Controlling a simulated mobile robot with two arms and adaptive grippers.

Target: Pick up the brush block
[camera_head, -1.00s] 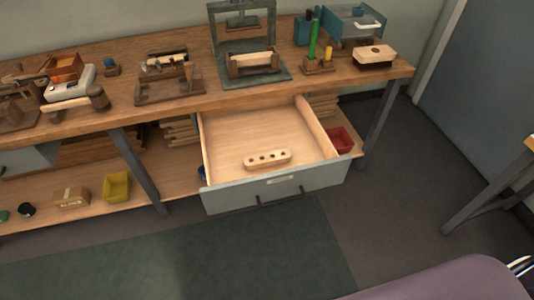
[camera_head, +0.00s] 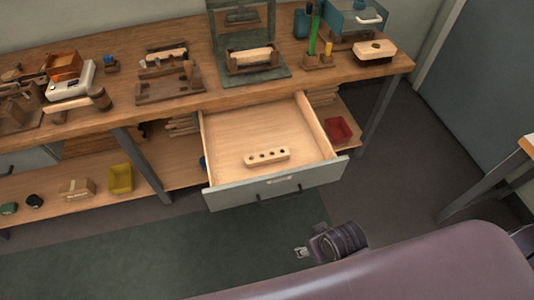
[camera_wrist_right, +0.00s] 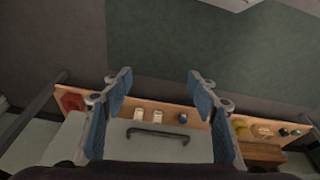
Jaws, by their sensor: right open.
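The brush block (camera_head: 267,156), a pale wooden bar with a row of dark holes, lies flat in the open drawer (camera_head: 238,130) under the bench. My right gripper (camera_wrist_right: 160,88) is open and empty in the right wrist view, its two blue-padded fingers wide apart. The drawer's grey front with a dark handle (camera_wrist_right: 158,132) shows beyond the fingers. In the head view a dark wrist part (camera_head: 338,242) of mine is below the drawer, over the floor, apart from the block. The block does not show in the wrist view. My left gripper is not in view.
The bench top (camera_head: 205,103) carries a press frame (camera_head: 257,57), wooden fixtures and another pale block (camera_head: 374,50) at the right. The lower shelf holds a yellow bin (camera_head: 120,179) and a red bin (camera_head: 338,130). Inside the drawer, the space around the block is clear.

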